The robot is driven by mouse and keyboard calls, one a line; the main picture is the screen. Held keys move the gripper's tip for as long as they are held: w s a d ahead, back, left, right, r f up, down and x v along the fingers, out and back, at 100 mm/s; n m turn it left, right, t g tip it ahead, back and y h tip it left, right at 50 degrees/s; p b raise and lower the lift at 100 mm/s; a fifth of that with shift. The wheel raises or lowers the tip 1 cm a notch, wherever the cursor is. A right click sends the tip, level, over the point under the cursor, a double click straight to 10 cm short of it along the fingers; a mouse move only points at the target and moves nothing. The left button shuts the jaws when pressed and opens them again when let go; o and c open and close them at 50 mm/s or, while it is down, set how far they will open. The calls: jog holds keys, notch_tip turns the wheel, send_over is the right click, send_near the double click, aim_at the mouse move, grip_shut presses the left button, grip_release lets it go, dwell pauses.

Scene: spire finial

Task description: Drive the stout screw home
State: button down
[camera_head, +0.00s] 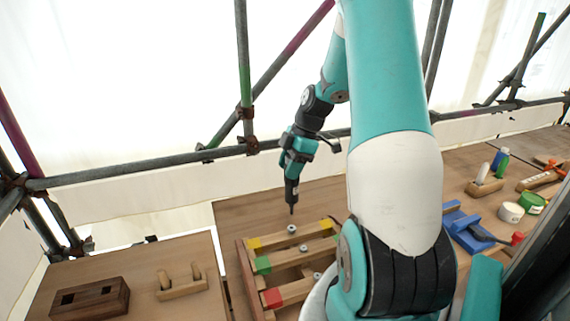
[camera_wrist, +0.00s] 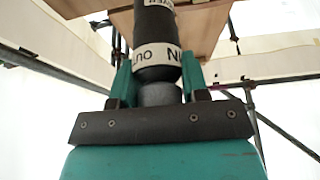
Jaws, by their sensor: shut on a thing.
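My gripper (camera_head: 290,168) is shut on a black driver tool (camera_head: 291,195), which points down over the wooden frame. In the wrist view the teal fingers of my gripper (camera_wrist: 157,82) hold the tool (camera_wrist: 155,40) by its dark body, with a white lettered band showing. The frame has bars with yellow (camera_head: 254,244), green (camera_head: 263,265) and red (camera_head: 272,298) end blocks. A screw head (camera_head: 291,229) shows on the yellow bar, just below the tool tip and apart from it. Other screw heads show on the green bar (camera_head: 304,247) and red bar (camera_head: 317,276). I cannot tell which screw is stout.
A blue vise-like tool (camera_head: 465,228), a white tub (camera_head: 511,212) and a green roll (camera_head: 532,203) lie at right. Scaffold pipes (camera_head: 150,163) run behind the boards.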

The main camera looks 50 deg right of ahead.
aim_at(290, 187)
jog(key=shift+f+b, duration=1.9)
jog(key=shift+f, duration=0.8)
jog(key=shift+f+b, duration=0.85)
jog(key=shift+b, duration=0.7)
dwell(0.5)
jog(key=shift+r, duration=0.1)
jog(key=shift+r+p, duration=2.5)
jog(key=shift+r, duration=1)
